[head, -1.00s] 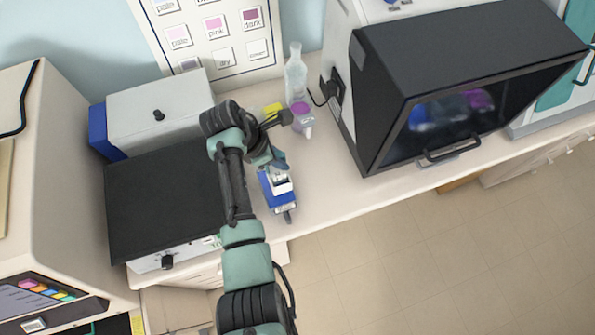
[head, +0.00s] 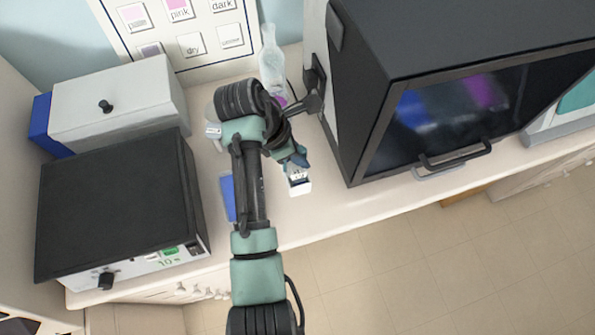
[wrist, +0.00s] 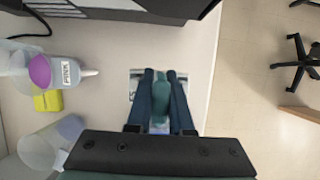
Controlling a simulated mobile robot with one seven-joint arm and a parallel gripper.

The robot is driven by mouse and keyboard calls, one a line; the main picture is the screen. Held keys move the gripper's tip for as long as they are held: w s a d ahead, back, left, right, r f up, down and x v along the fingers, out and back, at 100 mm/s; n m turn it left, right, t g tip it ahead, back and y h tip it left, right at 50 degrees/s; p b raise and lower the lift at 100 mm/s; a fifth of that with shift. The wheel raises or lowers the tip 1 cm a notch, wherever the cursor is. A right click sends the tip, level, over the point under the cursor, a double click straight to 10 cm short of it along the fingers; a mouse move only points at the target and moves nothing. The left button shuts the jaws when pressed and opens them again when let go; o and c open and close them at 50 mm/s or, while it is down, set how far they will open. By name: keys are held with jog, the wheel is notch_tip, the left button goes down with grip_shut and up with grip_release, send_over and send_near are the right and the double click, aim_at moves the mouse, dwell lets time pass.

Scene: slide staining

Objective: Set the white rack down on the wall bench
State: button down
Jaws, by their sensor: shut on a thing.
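The white rack (head: 299,186) shows in the head view just below my gripper (head: 296,162), right of my forearm and over the front part of the wall bench (head: 330,205). My gripper is shut on the rack's top. In the wrist view, my gripper (wrist: 160,73) points down at the bench, with the rack's pale ends (wrist: 134,82) showing on either side of the fingers. The fingers hide the rack's middle. I cannot tell whether the rack's base touches the bench or hangs slightly above it.
A blue item (head: 228,198) lies left of the rack, partly behind my arm. A black-fronted cabinet (head: 350,110) stands to the right, a black-topped device (head: 115,205) to the left.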

aim_at(296, 167)
jog(key=shift+a+f, duration=0.1)
jog(key=shift+f, duration=2.95)
jog(key=shift+f, duration=0.1)
jog(key=c, duration=0.8)
grip_release()
